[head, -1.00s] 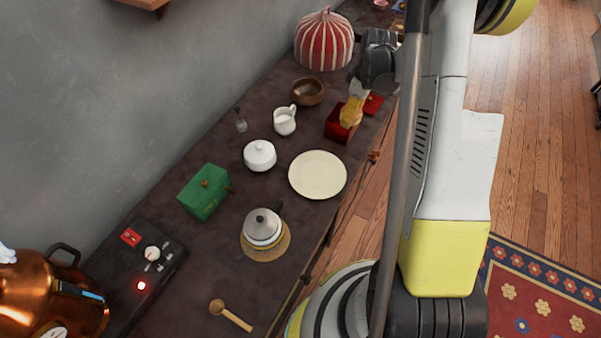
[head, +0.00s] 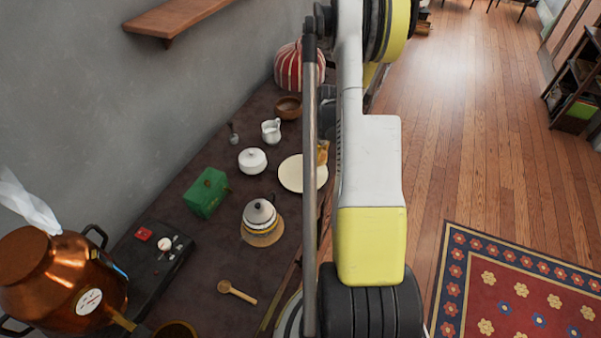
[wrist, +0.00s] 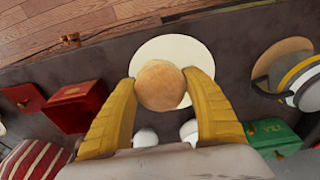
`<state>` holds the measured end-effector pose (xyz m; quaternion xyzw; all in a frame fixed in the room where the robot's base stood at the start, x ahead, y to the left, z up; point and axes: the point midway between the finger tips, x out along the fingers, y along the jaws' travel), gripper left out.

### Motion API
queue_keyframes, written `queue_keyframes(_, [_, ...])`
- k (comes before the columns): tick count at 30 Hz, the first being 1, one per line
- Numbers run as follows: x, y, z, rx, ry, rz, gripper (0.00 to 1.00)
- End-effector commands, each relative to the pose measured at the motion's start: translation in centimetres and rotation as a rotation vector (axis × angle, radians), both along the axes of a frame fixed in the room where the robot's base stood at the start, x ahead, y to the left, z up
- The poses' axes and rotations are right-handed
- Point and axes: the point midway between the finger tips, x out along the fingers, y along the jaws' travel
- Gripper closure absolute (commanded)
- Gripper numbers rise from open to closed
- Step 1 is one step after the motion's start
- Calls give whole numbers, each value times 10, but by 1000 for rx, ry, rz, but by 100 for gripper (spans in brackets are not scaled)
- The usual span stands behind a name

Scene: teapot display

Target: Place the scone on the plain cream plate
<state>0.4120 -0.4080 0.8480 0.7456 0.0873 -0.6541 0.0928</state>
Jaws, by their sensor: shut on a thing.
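The scone (wrist: 160,85) is round and golden brown. In the wrist view my gripper (wrist: 160,88) has its two yellow fingers on either side of it, shut on it. The plain cream plate (wrist: 203,55) shows behind the scone in that view, partly covered by it. I cannot tell the height of the scone above the plate. In the head view the cream plate (head: 291,175) lies on the dark counter, its right part hidden by my arm. A yellow finger of my gripper (head: 322,153) shows at the plate's far right edge; the scone is hidden there.
A red box (wrist: 82,107) with its lid off stands left in the wrist view. A lidded white pot (head: 252,161), a white jug (head: 271,131), a green box (head: 207,192) and a teapot on a round mat (head: 263,240) stand near the plate.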

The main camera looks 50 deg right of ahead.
Motion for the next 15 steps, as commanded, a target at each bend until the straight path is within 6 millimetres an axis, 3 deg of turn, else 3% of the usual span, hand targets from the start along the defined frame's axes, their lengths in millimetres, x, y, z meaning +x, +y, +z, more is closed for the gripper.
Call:
queue_keyframes(1, [11,7,-10,-1,0,5,82])
queue_keyframes(6, [34,22,-25,0,0,2,82])
queue_keyframes(11, [40,26,-31,0,0,0,82])
queue_keyframes(15, [40,26,-50,0,0,-1,82])
